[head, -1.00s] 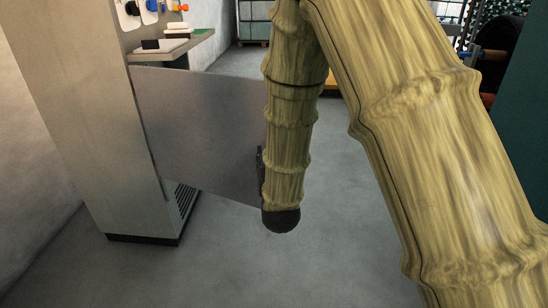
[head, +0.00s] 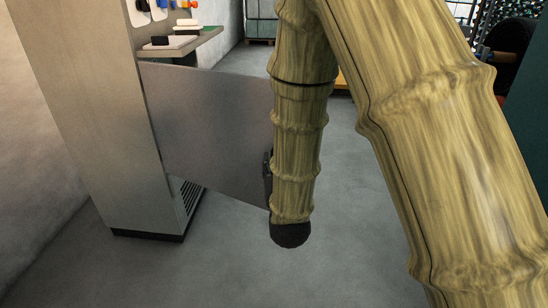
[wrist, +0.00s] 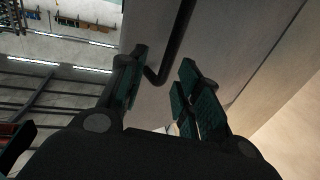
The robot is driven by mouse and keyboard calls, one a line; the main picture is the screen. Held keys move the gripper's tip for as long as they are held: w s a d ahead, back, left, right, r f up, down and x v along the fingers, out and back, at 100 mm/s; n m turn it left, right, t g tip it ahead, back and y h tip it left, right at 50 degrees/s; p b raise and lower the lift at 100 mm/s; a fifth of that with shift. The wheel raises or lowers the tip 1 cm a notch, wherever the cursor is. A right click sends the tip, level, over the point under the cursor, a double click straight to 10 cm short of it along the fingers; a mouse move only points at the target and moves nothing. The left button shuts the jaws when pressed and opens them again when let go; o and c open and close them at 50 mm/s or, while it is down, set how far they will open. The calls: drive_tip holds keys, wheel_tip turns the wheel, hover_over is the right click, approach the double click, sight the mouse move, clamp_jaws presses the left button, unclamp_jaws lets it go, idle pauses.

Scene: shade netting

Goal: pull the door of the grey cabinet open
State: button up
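The grey cabinet (head: 95,110) stands at the left in the head view. Its flat grey door (head: 210,130) stands swung out to the right, well away from the cabinet front. My arm covers the door's right edge, and a small dark part shows there that I cannot identify. In the wrist view the door (wrist: 225,35) fills the upper middle, with a dark bar handle (wrist: 182,40) on it. My gripper (wrist: 162,78) is open, with its two fingers apart on either side of the handle's bent end. I cannot tell whether either finger touches it.
A small shelf (head: 180,46) with items on it is behind the door, beside the cabinet. A white wall (head: 45,160) rises at the left. The grey floor (head: 225,260) in front of the cabinet and door is clear.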

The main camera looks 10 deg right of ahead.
drive_tip(key=s, duration=0.7)
drive_tip(key=shift+s+a, duration=0.25)
drive_tip(key=shift+s, duration=0.05)
drive_tip(key=s+d+f+g, duration=0.2)
drive_tip(key=s+f+g, duration=0.15)
drive_tip(key=f, duration=0.65)
drive_tip(key=s+d+f+g, duration=0.1)
drive_tip(key=s+f+g, duration=0.25)
drive_tip(key=f, duration=0.55)
drive_tip(key=s+d+f+g, duration=0.2)
drive_tip(key=s+f, duration=0.2)
drive_tip(key=f, duration=0.6)
drive_tip(key=s+d+f+g+y, duration=0.15)
drive_tip(key=s+f+g, duration=0.35)
drive_tip(key=s+f, duration=0.5)
drive_tip(key=s+d+f+g, duration=0.35)
drive_tip(key=s+f, duration=0.25)
drive_tip(key=s, duration=0.7)
wheel_tip(320, 180, up, 25)
drive_tip(key=p, duration=2.5)
drive_tip(key=shift+a+r+n, duration=0.15)
drive_tip(key=shift+a+n, duration=0.05)
drive_tip(key=shift+n, duration=0.1)
